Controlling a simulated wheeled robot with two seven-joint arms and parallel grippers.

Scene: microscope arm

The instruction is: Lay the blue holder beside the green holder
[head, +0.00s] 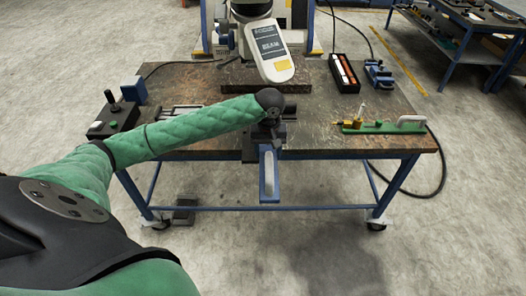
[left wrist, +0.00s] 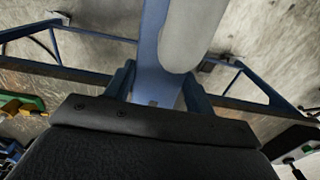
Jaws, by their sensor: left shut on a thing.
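The blue holder (head: 264,188), a flat blue piece with a pale grey handle, points out past the table's front edge near the middle in the head view. My left gripper (head: 266,152) is shut on its far end. In the left wrist view the blue holder (left wrist: 150,55) sits between the two fingers of my left gripper (left wrist: 158,95). The green holder (head: 385,128) lies on the table's front right, with brass parts on its left and a pale handle on its right. It shows partly at the left edge of the left wrist view (left wrist: 30,104). My right gripper is not in view.
The worktable (head: 309,131) has bare room between my left gripper and the green holder. A microscope-like device (head: 268,50) stands at the back. A black tray (head: 344,73) and a blue vise-like block (head: 379,76) are at back right. A control box (head: 113,119) is at left.

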